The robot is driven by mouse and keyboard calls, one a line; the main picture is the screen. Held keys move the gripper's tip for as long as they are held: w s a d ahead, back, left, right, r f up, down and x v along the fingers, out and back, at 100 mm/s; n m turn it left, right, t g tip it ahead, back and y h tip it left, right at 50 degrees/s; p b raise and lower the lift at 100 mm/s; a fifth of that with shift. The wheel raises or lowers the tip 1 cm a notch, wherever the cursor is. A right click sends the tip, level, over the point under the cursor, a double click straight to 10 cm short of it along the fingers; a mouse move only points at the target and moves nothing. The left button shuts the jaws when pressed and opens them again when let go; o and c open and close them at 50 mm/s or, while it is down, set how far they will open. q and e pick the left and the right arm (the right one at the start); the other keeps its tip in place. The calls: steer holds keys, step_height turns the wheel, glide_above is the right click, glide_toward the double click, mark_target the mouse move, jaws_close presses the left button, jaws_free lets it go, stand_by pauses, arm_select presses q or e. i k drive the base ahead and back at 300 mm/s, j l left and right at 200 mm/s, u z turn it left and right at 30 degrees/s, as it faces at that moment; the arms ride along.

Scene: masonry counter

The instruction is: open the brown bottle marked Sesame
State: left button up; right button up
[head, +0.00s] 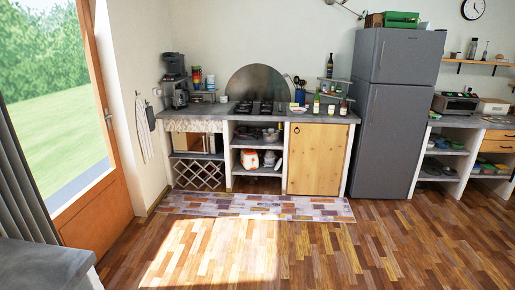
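Several small bottles stand at the right end of the masonry counter (215,109), far across the room. A taller dark bottle (329,66) stands higher, on a small rack (338,80). The labels are too small to read, so I cannot tell which bottle is marked Sesame. Neither of my grippers is in view.
Open wooden floor (330,245) and a patterned rug (255,206) lie before the counter. A grey fridge (388,130) stands to its right. A glazed door (95,205) is at left, and a grey surface (40,265) fills the lower left corner.

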mark_target(343, 106)
steer(key=i, duration=2.5)
steer(key=i+j+z, duration=0.15)
steer(key=i, duration=0.35)
steer(key=i+j+z, duration=0.1)
steer(key=i, duration=0.4)
steer(key=i+j+z, duration=0.15)
steer(key=i, duration=0.35)
steer(key=i+j+z, duration=0.15)
steer(key=i+j, duration=0.15)
steer(key=i, duration=0.15)
steer(key=i+l, duration=0.1)
steer(key=l, duration=0.5)
steer(key=k+l+u, duration=0.1)
steer(key=l, duration=0.35)
steer(key=k+l, duration=0.1)
steer(key=l, duration=0.4)
steer(key=k+l+u, duration=0.15)
steer(key=l, duration=0.8)
steer(key=k+l+u, duration=0.1)
steer(key=l, duration=0.35)
steer(key=k+l, duration=0.2)
steer(key=l, duration=0.25)
steer(key=u, duration=0.05)
